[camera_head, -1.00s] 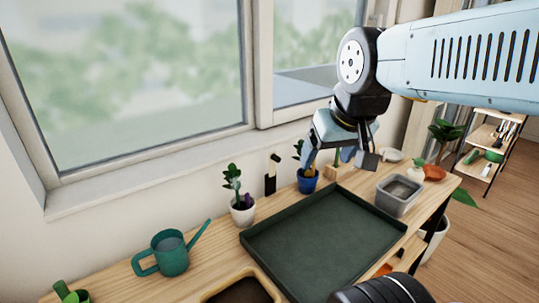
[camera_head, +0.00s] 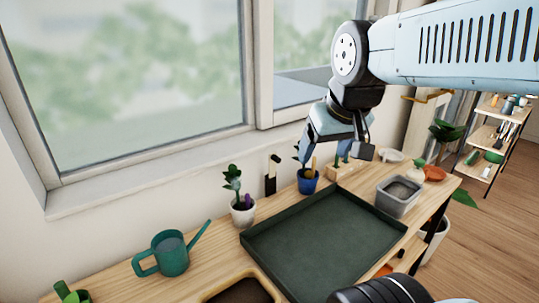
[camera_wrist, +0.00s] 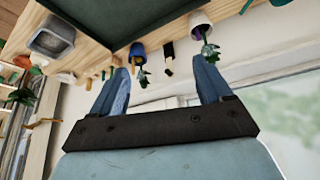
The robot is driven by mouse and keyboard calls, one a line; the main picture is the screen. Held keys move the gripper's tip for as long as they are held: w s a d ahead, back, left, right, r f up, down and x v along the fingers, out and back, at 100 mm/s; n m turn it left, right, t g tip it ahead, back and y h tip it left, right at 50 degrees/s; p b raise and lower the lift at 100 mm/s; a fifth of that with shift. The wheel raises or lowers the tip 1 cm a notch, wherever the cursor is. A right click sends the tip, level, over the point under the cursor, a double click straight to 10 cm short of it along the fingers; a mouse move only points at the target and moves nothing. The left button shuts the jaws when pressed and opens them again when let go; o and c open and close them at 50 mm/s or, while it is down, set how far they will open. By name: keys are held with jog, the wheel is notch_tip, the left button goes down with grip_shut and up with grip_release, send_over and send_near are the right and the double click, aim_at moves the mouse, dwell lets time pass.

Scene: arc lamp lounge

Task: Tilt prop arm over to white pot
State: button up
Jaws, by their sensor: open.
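My gripper (camera_head: 335,155) is open and empty, in the air to the right of the prop arm and above the bench. In the wrist view, which is upside down, the prop arm (camera_wrist: 169,60) shows between my spread fingers (camera_wrist: 163,72), apart from both. The white pot (camera_wrist: 200,19) shows near the right finger.
A blue pot (camera_head: 307,184) with a plant stands right of the prop arm, close below my gripper. A dark green tray (camera_head: 262,242) fills the middle of the bench. A teal watering can (camera_head: 172,257) is at left, a grey tub (camera_head: 399,205) at right. The window wall is behind.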

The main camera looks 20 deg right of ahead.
jog(key=shift+n+g, duration=0.5)
jog(key=shift+g, duration=0.2)
jog(key=w, duration=0.2)
jog(key=w+r, duration=0.1)
jog(key=w, duration=0.2)
jog(key=w+r, duration=0.1)
jog(key=w, duration=0.2)
jog(key=c, duration=0.5)
jog(key=n+g+h, duration=0.2)
jog(key=n+g, duration=0.1)
send_over(277, 157)
jog(key=a, duration=0.2)
notch_tip(277, 157, down, 7)
jog(key=f, duration=0.4)
jog(key=d+f, duration=0.1)
jog(key=f, duration=0.4)
jog(key=d+f, duration=0.1)
jog(key=f, duration=0.3)
jog(key=shift+f, duration=0.25)
jog(key=shift+a, duration=0.1)
grip_shut()
